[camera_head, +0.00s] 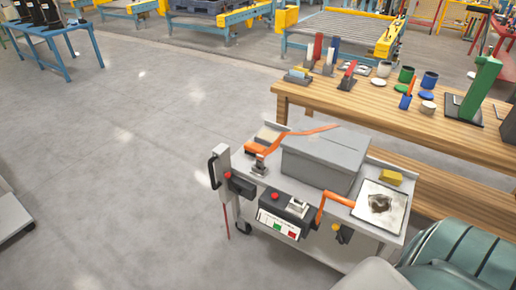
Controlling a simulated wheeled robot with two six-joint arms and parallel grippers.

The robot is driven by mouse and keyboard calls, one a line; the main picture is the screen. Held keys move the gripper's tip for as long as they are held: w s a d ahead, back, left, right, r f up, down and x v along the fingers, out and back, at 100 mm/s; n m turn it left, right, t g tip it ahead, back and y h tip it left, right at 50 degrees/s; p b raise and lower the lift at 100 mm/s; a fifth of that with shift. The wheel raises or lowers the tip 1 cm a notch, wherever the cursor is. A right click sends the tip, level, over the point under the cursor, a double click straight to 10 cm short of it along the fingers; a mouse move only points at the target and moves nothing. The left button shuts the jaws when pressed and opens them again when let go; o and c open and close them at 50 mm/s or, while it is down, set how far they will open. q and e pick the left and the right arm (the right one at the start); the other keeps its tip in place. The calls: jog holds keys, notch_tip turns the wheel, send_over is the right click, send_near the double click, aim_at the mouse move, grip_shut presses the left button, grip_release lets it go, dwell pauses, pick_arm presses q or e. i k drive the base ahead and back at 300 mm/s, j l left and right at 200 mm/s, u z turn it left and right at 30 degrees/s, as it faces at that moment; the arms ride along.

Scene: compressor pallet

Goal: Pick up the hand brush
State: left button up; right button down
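An orange tool with a long thin handle, which looks like the hand brush (262,148), lies at the back left of a grey cart (392,240). Its wider end is at the left, and its handle stretches right along the back of a grey box (325,160). A small metal fixture stands in front of the wider end. I cannot make out bristles at this size. Neither of my grippers is in view.
A yellow block (390,177), a white tray (381,205) with a dark stain and a black control box (284,216) share the cart. A wooden workbench (375,100) with cups and tools stands behind. A teal ribbed object (465,250) fills the lower right.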

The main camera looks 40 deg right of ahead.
aim_at(250, 147)
jog(key=i+z, duration=0.2)
jog(key=z, duration=0.25)
jog(key=i+j+z, duration=0.1)
jog(key=z, duration=0.35)
jog(key=i+j+z, duration=0.2)
jog(key=z, duration=0.25)
jog(key=i, duration=0.05)
